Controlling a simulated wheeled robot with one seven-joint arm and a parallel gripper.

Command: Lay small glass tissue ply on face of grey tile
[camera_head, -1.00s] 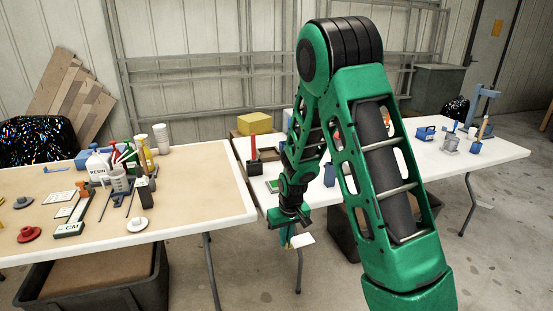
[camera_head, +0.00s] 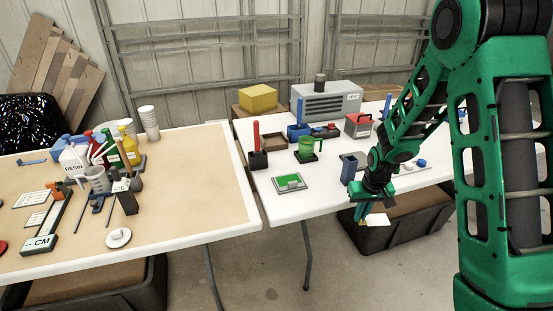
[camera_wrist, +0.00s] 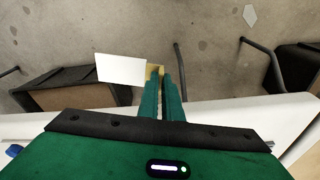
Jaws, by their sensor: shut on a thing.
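My gripper (camera_head: 364,214) hangs in front of the white table's front edge, pointing down. In the wrist view its two green fingers (camera_wrist: 161,80) are shut on a small yellow piece (camera_wrist: 154,71). A white, flat, rectangular ply (camera_wrist: 120,69) sticks out to the left from that piece, clear of any surface. The ply also shows below my gripper in the head view (camera_head: 378,220). A flat grey-rimmed plate (camera_head: 283,189) with a green face and a small pale piece on it lies on the white table, left of my gripper. I cannot tell whether it is the grey tile.
The tan table (camera_head: 195,190) holds bottles and tools. A black crate (camera_head: 400,228) stands under the white table.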

